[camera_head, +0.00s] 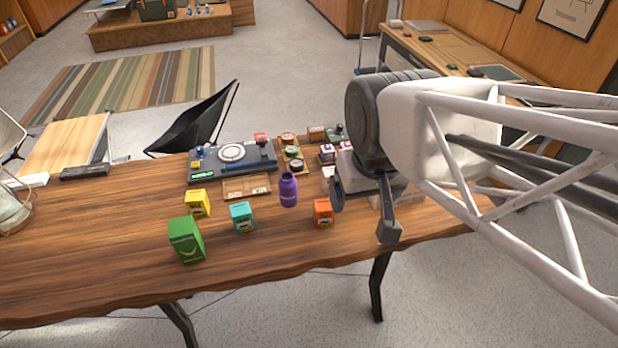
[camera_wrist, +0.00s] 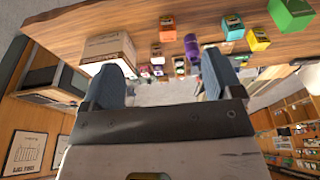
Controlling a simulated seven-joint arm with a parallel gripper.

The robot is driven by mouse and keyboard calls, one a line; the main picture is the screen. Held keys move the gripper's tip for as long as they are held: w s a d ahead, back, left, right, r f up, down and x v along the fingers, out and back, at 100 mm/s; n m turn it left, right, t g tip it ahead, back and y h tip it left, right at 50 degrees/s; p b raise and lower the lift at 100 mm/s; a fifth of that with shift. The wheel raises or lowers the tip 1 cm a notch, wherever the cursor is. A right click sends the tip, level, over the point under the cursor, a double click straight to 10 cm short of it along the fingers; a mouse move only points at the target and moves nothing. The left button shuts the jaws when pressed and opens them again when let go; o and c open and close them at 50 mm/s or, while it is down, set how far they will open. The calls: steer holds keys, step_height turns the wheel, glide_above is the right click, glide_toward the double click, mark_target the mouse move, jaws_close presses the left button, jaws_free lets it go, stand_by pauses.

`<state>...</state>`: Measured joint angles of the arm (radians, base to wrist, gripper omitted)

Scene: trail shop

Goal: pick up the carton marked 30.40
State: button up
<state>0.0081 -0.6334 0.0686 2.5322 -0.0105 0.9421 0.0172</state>
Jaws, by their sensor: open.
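Several small cartons stand upright on the wooden table: a green one (camera_head: 186,240), a yellow one (camera_head: 198,203), a teal one (camera_head: 242,217) and an orange one (camera_head: 323,212). The marking 30.40 is not legible on any of them. In the wrist view the green (camera_wrist: 291,14), yellow (camera_wrist: 259,40), teal (camera_wrist: 232,27) and orange (camera_wrist: 167,27) cartons show along the top. My gripper (camera_head: 362,213) is open and empty, to the right of the orange carton and apart from it. Its two fingers also show in the wrist view (camera_wrist: 160,78). It partly hides the table's right part.
A purple bottle (camera_head: 288,190) stands between the teal and orange cartons. A camp stove (camera_head: 232,158), a wooden tray (camera_head: 246,187) and small tins lie behind. A larger brown box (camera_wrist: 108,48) is near my gripper. The front left tabletop (camera_head: 90,250) is clear.

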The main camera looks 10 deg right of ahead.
steer(key=m+t, duration=0.8)
steer(key=m, duration=1.8)
glide_above(326, 209)
steer(key=s+a, duration=0.2)
steer(key=s, duration=0.5)
step_height(326, 209, down, 17)
steer(key=shift+w+d+f+m+t+h, duration=0.25)
steer(key=shift+w+f+m+t, duration=0.2)
steer(key=shift+f+m, duration=1.1)
steer(key=shift+w+d+f+m+t+h, duration=0.15)
steer(key=shift+w+d+f+m+t, duration=0.55)
steer(key=shift+m, duration=1.4)
steer(key=shift+w+a+f+m+t+h, duration=0.1)
steer(key=shift+f+m+t+h, duration=0.2)
steer(key=shift+f+m, duration=1.35)
steer(key=shift+r, duration=0.25)
